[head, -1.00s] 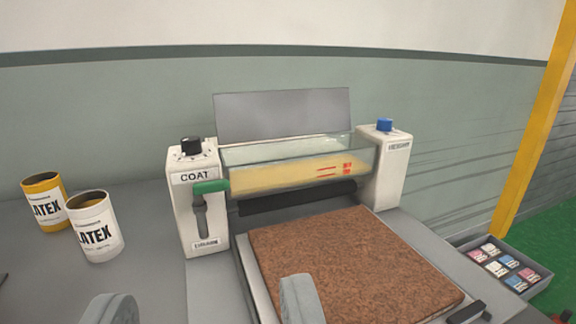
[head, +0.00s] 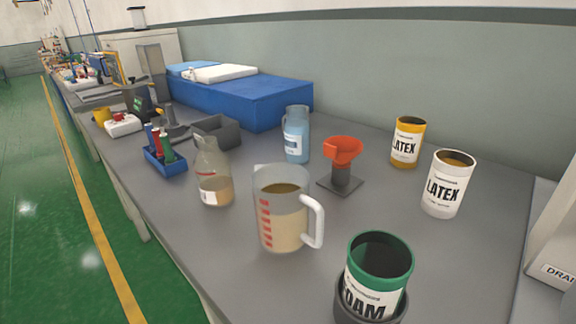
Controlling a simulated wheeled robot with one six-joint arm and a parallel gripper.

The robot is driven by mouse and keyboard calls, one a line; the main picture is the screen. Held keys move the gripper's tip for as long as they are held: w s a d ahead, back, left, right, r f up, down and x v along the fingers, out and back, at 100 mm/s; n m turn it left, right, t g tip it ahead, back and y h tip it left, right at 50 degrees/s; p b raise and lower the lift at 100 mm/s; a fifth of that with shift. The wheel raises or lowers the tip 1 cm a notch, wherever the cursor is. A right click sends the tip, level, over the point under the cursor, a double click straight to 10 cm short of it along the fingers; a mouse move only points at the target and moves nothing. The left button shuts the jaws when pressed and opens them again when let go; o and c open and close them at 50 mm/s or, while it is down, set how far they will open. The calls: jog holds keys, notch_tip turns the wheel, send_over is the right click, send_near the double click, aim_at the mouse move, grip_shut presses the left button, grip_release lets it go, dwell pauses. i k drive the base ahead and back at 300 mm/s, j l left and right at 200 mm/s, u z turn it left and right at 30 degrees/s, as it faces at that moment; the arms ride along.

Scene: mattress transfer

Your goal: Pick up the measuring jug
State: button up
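The measuring jug (head: 280,232) stands upright on the grey bench near the middle of the head view. It is clear, with red level marks on its left side and a white handle on its right. It holds a beige liquid to a bit over half its height. Its whole front shows and nothing covers it. My gripper is not in view.
A green FOAM can (head: 378,258) stands in front, to the jug's right. A clear bottle (head: 213,172) is close on its left. A blue jug (head: 297,135) and an orange funnel on a stand (head: 343,150) are behind. LATEX cans (head: 445,185) stand at right.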

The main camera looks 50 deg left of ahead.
aim_at(282, 200)
jog(key=u, duration=1.05)
